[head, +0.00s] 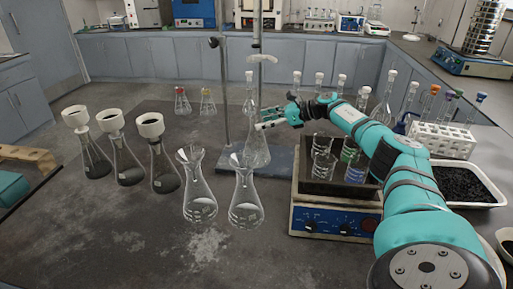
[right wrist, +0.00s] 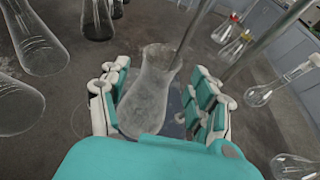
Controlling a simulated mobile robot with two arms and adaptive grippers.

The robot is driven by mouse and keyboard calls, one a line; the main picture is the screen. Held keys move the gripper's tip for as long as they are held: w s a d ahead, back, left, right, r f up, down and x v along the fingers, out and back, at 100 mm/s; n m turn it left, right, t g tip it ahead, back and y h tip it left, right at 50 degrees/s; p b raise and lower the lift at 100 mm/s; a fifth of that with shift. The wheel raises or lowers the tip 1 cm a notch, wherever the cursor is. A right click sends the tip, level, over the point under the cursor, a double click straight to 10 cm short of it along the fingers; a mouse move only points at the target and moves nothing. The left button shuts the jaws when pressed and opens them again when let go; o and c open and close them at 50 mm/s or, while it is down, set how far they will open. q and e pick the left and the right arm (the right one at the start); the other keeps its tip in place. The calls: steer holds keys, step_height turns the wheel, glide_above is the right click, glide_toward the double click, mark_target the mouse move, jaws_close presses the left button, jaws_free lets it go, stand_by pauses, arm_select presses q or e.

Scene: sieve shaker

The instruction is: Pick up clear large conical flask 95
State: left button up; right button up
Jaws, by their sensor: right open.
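A clear conical flask (head: 257,154) stands at the blue base of a retort stand, under its clamp and glassware. In the right wrist view the clear flask (right wrist: 150,90) shows between the open fingers, its mouth toward the top. My right gripper (head: 268,118) is open at the flask's upper part; whether the fingers touch the glass I cannot tell. Two more clear large conical flasks, one at the left (head: 198,196) and one at the right (head: 244,202), stand upright in front on the bench. The number 95 is not legible on any flask. My left gripper is out of view.
Three flasks with white funnels (head: 150,127) stand at the left. The stand's rod (head: 224,95) rises close beside the gripper. A blue hotplate (head: 332,221) with small beakers stands under my right arm. A white tube rack (head: 442,139) and a tray of black granules (head: 465,184) are at the right.

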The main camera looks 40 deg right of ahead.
steer(key=x, duration=0.3)
steer(key=shift+w+a+f, duration=0.25)
steer(key=shift+s, duration=0.1)
steer(key=shift+c, duration=1.1)
jaws_close()
steer(key=shift+r, duration=0.1)
